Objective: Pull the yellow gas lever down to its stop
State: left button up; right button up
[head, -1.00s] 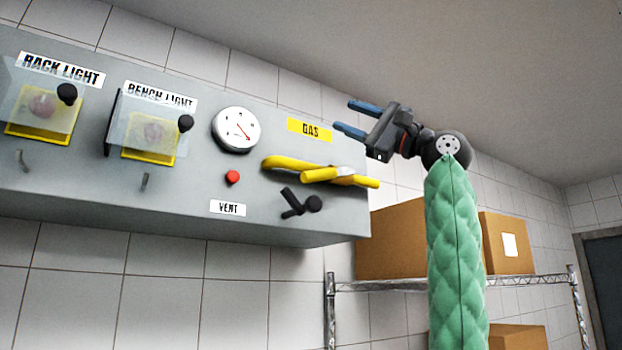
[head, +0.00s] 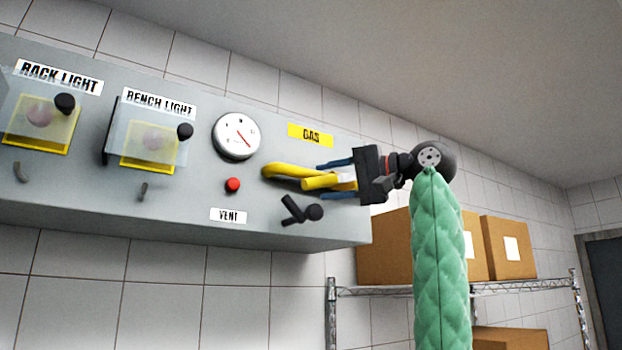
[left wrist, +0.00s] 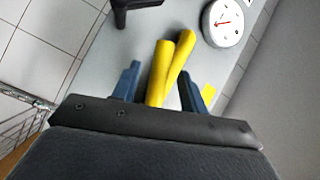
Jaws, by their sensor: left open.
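The yellow gas lever (head: 318,183) lies nearly level on the right part of the grey panel, below the yellow GAS label (head: 310,135). A yellow curved bar (head: 285,170) runs close behind it. My left gripper (head: 322,179) is open, with one blue finger above the lever and one below it. In the left wrist view the yellow bars (left wrist: 163,72) stand between the two open fingers of my left gripper (left wrist: 160,83), with gaps visible on both sides. The gripper body hides the lever's right end. My right gripper is not in view.
The grey panel (head: 75,165) also carries a black vent handle (head: 300,211), a red button (head: 233,185), a round gauge (head: 236,136) and two covered light switches. Boxes (head: 508,247) stand on a wire rack (head: 520,284) at right. The space above the panel is clear.

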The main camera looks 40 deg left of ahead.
aim_at(324, 182)
pick_arm(q)
jog(key=a, duration=0.1)
jog(key=a+p, duration=0.1)
jog(key=a, duration=0.1)
jog(key=shift+s+a+r+p, duration=0.1)
jog(key=shift+s+a+p, duration=0.15)
jog(key=shift+a+p, duration=0.15)
jog(key=shift+s+a, duration=0.15)
jog(key=shift+a, duration=0.35)
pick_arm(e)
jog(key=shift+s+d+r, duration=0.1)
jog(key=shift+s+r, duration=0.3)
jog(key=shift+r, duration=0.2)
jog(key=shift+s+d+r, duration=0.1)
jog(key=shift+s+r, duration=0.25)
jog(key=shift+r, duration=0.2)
pick_arm(q)
jog(key=shift+c, duration=0.4)
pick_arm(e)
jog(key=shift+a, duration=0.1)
pick_arm(q)
grip_shut()
